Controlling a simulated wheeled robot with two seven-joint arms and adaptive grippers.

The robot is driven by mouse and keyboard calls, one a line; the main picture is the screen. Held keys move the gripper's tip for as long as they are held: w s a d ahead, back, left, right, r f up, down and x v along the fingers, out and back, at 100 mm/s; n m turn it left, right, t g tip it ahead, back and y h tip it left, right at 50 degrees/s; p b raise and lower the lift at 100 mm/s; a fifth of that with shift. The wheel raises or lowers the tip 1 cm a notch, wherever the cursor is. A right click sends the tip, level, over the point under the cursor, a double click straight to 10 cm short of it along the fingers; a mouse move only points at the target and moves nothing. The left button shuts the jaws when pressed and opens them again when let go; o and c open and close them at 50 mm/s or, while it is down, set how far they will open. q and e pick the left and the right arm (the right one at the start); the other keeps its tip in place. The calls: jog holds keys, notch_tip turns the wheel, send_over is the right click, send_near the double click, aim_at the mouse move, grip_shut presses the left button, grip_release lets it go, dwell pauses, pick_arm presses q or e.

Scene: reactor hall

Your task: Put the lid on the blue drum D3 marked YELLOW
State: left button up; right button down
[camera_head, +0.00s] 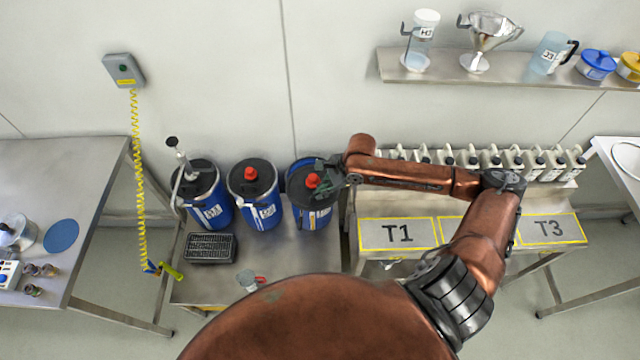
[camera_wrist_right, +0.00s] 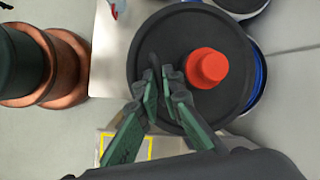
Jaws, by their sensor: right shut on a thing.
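Three blue drums stand in a row on a steel bench. The right-hand drum (camera_head: 314,217) is under my right gripper (camera_head: 322,180); its label is too small to read. A round black lid (camera_wrist_right: 207,35) with a red cap (camera_wrist_right: 207,68) is over this drum, and the drum's blue edge shows beside it at the right in the right wrist view. I cannot tell whether the lid is seated or just above the rim. My right gripper's green fingers are shut on the lid near its middle, beside the red cap. My left gripper is not in view.
The middle drum (camera_head: 267,215) has a black top with a red cap; the left drum (camera_head: 208,214) carries a pump. White canisters (camera_head: 486,160) line the right bench. A shelf (camera_head: 450,67) hangs above.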

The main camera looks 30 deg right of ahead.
jog(key=shift+s+a+r, duration=0.2)
jog(key=shift+s+r, duration=0.05)
jog(key=shift+s, duration=0.15)
